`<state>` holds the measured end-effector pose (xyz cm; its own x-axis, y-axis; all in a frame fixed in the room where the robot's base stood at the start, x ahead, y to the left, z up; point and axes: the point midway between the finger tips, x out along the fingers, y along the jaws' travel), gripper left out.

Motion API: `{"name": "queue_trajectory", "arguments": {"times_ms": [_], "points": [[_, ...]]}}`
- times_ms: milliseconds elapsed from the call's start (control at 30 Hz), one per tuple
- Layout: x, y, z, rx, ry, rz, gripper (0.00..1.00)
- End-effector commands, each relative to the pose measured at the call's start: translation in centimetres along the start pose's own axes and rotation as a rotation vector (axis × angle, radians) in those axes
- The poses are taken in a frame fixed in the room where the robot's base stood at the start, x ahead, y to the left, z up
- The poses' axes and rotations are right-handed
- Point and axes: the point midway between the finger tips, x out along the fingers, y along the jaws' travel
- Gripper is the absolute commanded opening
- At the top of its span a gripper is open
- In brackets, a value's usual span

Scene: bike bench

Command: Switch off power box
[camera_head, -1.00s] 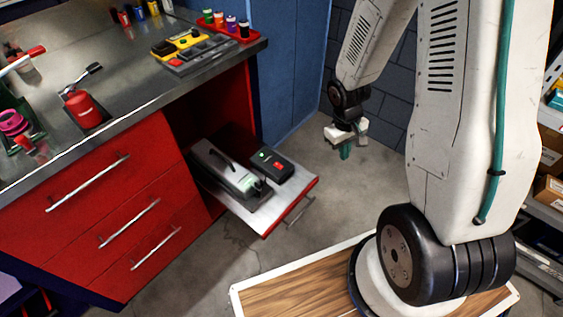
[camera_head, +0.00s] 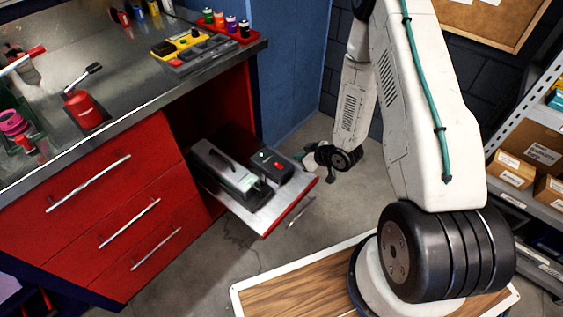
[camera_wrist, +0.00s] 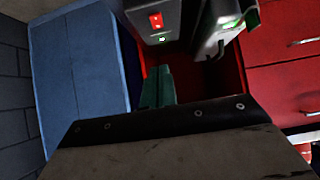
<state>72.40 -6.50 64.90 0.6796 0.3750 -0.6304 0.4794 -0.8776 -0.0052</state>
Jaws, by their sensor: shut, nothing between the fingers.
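The power box (camera_head: 271,165) is a small dark box on the pulled-out red drawer, with a glowing green light and a red switch on its top. In the wrist view, the power box (camera_wrist: 145,35) is at the top centre, its red switch and a small light facing me. My gripper (camera_head: 303,157) is shut and empty, just right of the box and apart from it. In the wrist view, the green fingers of my gripper (camera_wrist: 157,86) point toward the box, below its switch. The fingertips are small and partly unclear in the head view.
A grey device (camera_head: 226,171) with a dark handle lies left of the box on the drawer (camera_head: 262,225). The red workbench (camera_head: 75,230) with tools on top stands left. A blue cabinet (camera_head: 293,75) stands behind. Shelves with cartons (camera_head: 530,150) are at right.

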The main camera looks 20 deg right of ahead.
Motion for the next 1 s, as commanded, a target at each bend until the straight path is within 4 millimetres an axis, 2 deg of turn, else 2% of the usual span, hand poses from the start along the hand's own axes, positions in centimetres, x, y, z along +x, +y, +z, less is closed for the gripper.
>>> {"name": "queue_trajectory", "arguments": {"times_ms": [367, 533, 667, 1000], "points": [[0.0, 0.1, -0.5, -0.004, 0.021, 0.003, 0.00], [0.9, 0.0, -0.4, -0.005, 0.019, 0.001, 0.00], [3.0, -0.1, -0.4, -0.007, 0.019, 0.001, 0.00], [10.2, 0.0, -0.6, -0.006, 0.019, 0.001, 0.00]]}}
